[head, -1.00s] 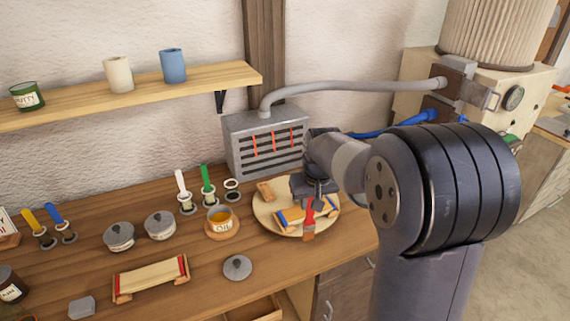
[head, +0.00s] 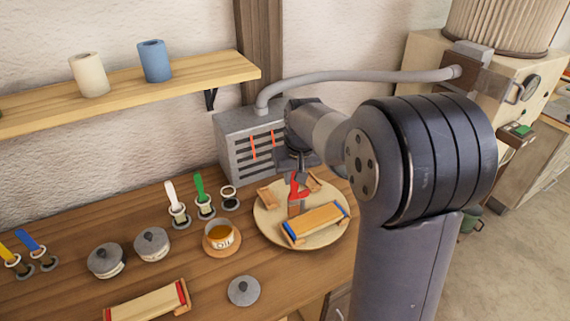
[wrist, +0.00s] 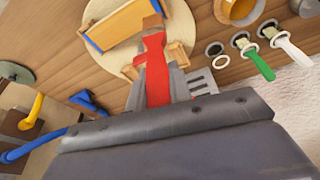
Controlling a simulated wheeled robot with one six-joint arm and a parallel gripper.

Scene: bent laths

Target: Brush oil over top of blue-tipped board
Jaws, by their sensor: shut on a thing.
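The blue-tipped board (head: 316,222) is pale wood with blue ends, raised on a round pale disc (head: 263,222) on the bench. It also shows at the top of the wrist view (wrist: 122,22). My gripper (head: 297,178) is shut on a red-handled brush (head: 298,188), also seen in the wrist view (wrist: 156,70). The brush points down, with its bristles close to the board's far long edge; I cannot tell whether they touch it. An open oil pot (head: 221,240) labelled OIL stands left of the disc.
Small wooden blocks (head: 265,196) lie on the disc behind the board. A grey lid (head: 243,290), a red-tipped board (head: 150,302), lidded pots (head: 106,261) and white and green brushes (head: 203,192) in holders stand to the left. A grey vented box (head: 234,150) stands behind.

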